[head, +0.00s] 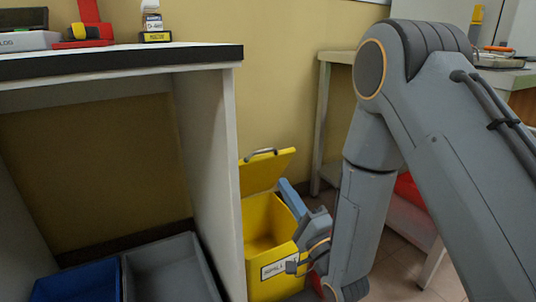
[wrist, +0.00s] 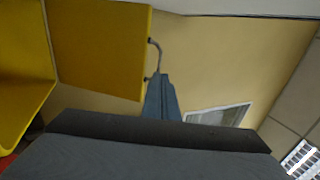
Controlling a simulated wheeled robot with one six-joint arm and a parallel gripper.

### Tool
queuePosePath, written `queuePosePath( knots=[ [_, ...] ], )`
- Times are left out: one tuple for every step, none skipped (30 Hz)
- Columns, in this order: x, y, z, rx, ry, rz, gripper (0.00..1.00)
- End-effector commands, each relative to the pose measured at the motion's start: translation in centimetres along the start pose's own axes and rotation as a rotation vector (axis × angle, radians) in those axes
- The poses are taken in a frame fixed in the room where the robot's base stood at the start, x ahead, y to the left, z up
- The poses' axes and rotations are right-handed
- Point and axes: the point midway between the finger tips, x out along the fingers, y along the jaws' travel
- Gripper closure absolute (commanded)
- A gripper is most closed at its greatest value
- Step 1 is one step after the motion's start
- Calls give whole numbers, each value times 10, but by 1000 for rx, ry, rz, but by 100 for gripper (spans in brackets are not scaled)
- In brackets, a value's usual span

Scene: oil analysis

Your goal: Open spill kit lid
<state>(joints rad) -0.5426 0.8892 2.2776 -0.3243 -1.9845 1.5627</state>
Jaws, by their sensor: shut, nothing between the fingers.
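The spill kit is a yellow bin (head: 268,225) with a white label on its front, beside the white bench's side panel. Its yellow lid (head: 266,171) is raised and tilted up at the back, with a grey handle (head: 261,153) on its upper edge. The lid also shows in the wrist view (wrist: 100,45), its handle (wrist: 154,58) on the right edge. The bin's inside is partly visible. My gripper (head: 287,188) is shut and empty, with its blue-grey fingers just right of the lid. In the wrist view the fingers (wrist: 162,92) appear close to the handle; contact is unclear.
The white bench (head: 213,150) with a dark-edged top stands left of the bin. Blue (head: 80,287) and grey (head: 172,270) trays lie under it. Another table (head: 335,57) stands behind my arm at right, against the yellow wall.

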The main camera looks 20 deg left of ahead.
Motion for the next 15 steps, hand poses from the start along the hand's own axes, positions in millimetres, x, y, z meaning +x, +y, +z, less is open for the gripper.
queuePosePath(
  knots=[
    [2, -3, 0, 0, 0, 0, 100],
    [3, -3, 0, 0, 0, 1, 100],
    [4, -3, 0, 0, 1, 1, 100],
    [4, -3, 0, 0, 1, 1, 100],
    [5, -3, 0, 0, 0, 1, 100],
    [6, -3, 0, 0, 1, 1, 100],
    [6, -3, 0, 0, 1, 1, 100],
    [7, -3, 0, 0, 0, 1, 100],
    [8, -3, 0, 0, 0, 1, 100],
    [9, -3, 0, 0, 0, 1, 100],
    [9, -3, 0, 0, 0, 2, 100],
    [10, -3, 0, 0, 0, 1, 100],
    [10, -3, 0, 0, 0, 1, 100],
    [11, -2, 0, 0, 0, 1, 100],
    [11, -3, 1, 0, 0, 1, 100]
  ],
)
